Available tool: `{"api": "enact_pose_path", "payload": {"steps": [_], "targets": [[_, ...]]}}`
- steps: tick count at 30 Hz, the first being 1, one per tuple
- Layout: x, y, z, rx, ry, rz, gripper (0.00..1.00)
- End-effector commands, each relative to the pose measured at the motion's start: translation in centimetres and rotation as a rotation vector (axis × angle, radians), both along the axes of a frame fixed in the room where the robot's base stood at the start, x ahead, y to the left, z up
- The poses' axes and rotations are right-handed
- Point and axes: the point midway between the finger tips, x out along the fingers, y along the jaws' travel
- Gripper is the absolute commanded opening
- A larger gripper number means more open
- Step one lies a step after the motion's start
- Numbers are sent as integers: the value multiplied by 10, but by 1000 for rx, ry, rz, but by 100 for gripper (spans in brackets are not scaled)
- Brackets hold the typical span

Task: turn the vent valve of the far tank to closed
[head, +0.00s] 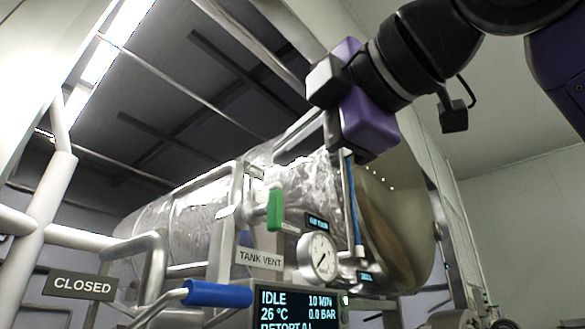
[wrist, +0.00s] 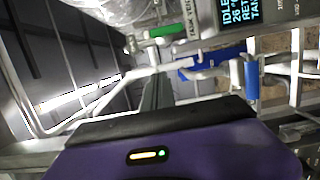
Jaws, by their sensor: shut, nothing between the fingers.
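A large shiny metal tank (head: 180,225) lies behind pipes in the head view. A green lever handle (head: 275,208) stands upright beside the "TANK VENT" label (head: 259,258); it also shows in the wrist view (wrist: 161,32). A blue lever handle (head: 217,293) lies roughly level, lower left of that label, with a "CLOSED" sign (head: 82,285) to its left. I cannot tell for certain which handle works the vent. My gripper (head: 333,128) is shut and empty, above and right of the green handle, apart from both in the picture. Its fingers (wrist: 157,92) show in the wrist view.
A round gauge (head: 319,256) and a lit display (head: 293,304) reading "IDLE" are right of the label. A thin upright blue part (head: 353,200) is below my gripper. White pipes (head: 45,205) and metal frame bars crowd the left.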

Motion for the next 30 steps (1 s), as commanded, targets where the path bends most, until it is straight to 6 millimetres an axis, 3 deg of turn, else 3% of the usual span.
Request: {"api": "enact_pose_path", "payload": {"steps": [13, 18, 30], "targets": [[68, 53, 3, 1, 2, 1, 0], [87, 33, 2, 2, 2, -2, 0], [96, 26, 0, 1, 0, 1, 0]]}}
